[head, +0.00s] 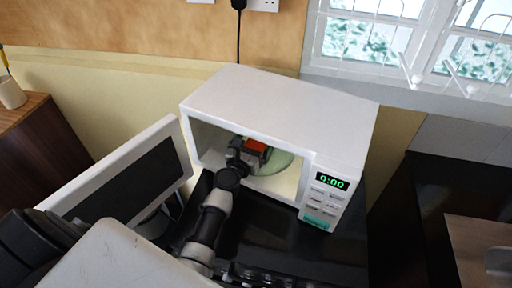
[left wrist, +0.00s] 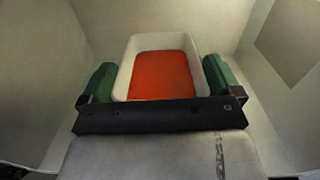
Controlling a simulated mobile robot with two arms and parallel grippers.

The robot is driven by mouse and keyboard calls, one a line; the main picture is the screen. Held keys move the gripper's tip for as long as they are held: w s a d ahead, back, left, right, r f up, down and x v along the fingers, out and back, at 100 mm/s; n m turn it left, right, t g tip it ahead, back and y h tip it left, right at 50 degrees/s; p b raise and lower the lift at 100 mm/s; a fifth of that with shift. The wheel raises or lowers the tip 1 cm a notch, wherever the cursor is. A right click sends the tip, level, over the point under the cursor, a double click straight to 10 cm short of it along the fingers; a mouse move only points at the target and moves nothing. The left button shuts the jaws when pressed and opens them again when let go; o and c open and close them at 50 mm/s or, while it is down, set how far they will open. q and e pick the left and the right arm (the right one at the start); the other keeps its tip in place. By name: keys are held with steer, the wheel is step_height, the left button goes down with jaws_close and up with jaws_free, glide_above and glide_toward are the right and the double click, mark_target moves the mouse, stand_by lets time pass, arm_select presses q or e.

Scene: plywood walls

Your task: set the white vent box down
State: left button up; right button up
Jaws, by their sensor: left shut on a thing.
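The white vent box (left wrist: 160,43) has a pale rim and an orange-red inside. In the left wrist view it sits between the green finger pads of my left gripper (left wrist: 155,80), which is shut on it. The box is over or near the greenish turntable (head: 279,164). Whether it touches the turntable is hidden. My right gripper is not in view.
The microwave door (head: 120,180) stands open to the left of my left arm. The microwave's display reads 0:00 above its buttons. It stands on a dark counter (head: 275,225). A wooden cabinet (head: 38,140) with a cup is at far left; a window is at upper right.

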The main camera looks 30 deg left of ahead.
arm_select(q)
steer(key=shift+w+f+b, duration=0.45)
steer(key=shift+w+f, duration=0.1)
steer(key=shift+f, duration=0.1)
steer(key=shift+w+a+f, duration=0.1)
steer(key=shift+w+f, duration=0.15)
steer(key=shift+w, duration=0.15)
steer(key=shift+r, duration=0.1)
